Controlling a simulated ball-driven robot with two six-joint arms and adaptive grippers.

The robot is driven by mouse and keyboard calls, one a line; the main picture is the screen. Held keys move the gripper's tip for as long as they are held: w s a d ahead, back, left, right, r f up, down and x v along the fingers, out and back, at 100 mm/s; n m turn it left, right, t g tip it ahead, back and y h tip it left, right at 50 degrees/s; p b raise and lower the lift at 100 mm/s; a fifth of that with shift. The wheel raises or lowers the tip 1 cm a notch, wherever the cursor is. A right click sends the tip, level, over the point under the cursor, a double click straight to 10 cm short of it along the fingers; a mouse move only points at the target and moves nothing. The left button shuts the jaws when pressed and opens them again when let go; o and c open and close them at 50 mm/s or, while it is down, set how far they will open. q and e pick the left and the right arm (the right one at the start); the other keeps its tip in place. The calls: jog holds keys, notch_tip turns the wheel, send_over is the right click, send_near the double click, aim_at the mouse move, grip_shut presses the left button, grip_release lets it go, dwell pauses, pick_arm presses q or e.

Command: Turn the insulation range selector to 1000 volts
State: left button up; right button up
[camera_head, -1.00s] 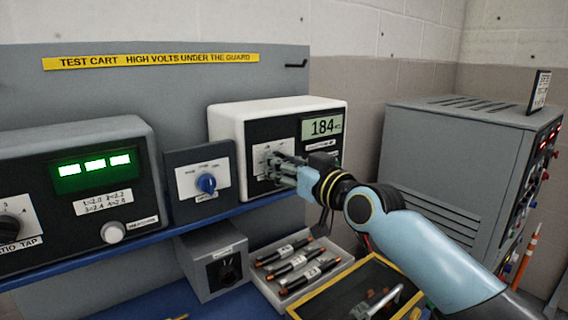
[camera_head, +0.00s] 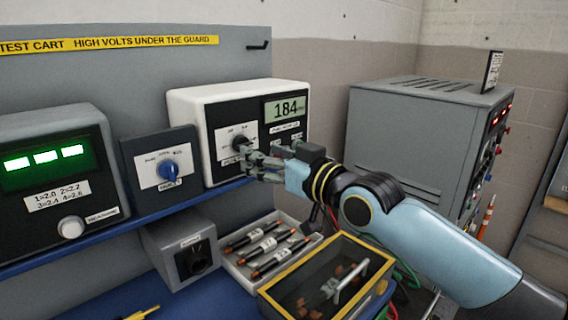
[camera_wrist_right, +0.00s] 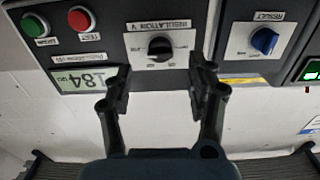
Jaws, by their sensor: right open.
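The insulation range selector (camera_wrist_right: 160,47) is a black knob on a white plate marked "INSULATION V". The knob appears clear of the fingers. I cannot read its setting. The tester display (camera_head: 285,108) reads 184.
A blue result knob (camera_head: 168,172) is on the panel to the left. A grey cabinet (camera_head: 400,130) stands right.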

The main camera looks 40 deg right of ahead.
jog(key=s, duration=0.6)
jog(key=shift+s+d, duration=0.15)
jog(key=shift+d, duration=0.25)
jog(key=shift+f, duration=0.1)
